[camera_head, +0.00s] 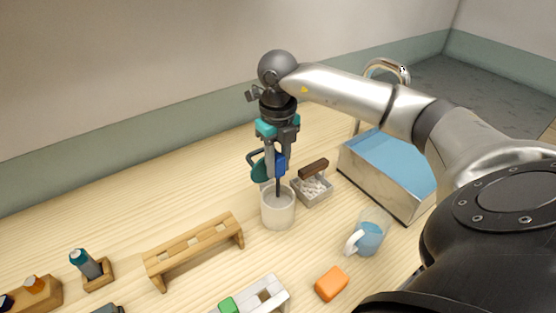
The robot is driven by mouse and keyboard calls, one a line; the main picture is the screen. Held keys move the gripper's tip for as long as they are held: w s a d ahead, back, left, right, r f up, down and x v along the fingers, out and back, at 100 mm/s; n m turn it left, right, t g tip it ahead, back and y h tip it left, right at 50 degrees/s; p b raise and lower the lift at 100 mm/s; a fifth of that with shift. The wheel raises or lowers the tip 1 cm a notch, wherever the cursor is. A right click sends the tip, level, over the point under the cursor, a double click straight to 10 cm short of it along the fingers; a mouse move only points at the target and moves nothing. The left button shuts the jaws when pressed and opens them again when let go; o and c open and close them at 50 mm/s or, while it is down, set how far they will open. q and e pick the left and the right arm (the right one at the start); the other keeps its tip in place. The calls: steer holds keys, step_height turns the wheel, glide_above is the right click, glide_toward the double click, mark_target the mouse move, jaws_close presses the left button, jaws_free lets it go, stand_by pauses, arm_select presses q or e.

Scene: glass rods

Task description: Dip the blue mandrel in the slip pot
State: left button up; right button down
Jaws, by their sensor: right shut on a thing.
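My right gripper (275,165) is above the white slip pot (278,211). It is shut on the blue mandrel (280,164), which it holds by the blue upper part. The mandrel's dark rod points down and its lower end is hidden inside the pot. I cannot tell how deep the rod sits or whether it touches the contents. My left gripper does not show.
A wooden rack (195,252) stands at the left front. A small tray (312,190) with a brown-handled brush, a steel basin (384,193), a mug of blue liquid (369,237) and an orange block (331,284) lie to the right. A dark green object is just behind the pot.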

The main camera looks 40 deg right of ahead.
mark_target(278, 156)
step_height(278, 156, down, 7)
steer(key=b, duration=0.4)
steer(key=shift+f+b, duration=0.2)
steer(key=shift+b, duration=0.15)
stand_by(0.3)
steer(key=shift+r+p, duration=0.4)
steer(key=shift+r, duration=0.1)
step_height(278, 156, up, 10)
steer(key=p, duration=0.8)
step_height(278, 156, up, 5)
steer(key=p, duration=0.4)
steer(key=shift+r, duration=0.15)
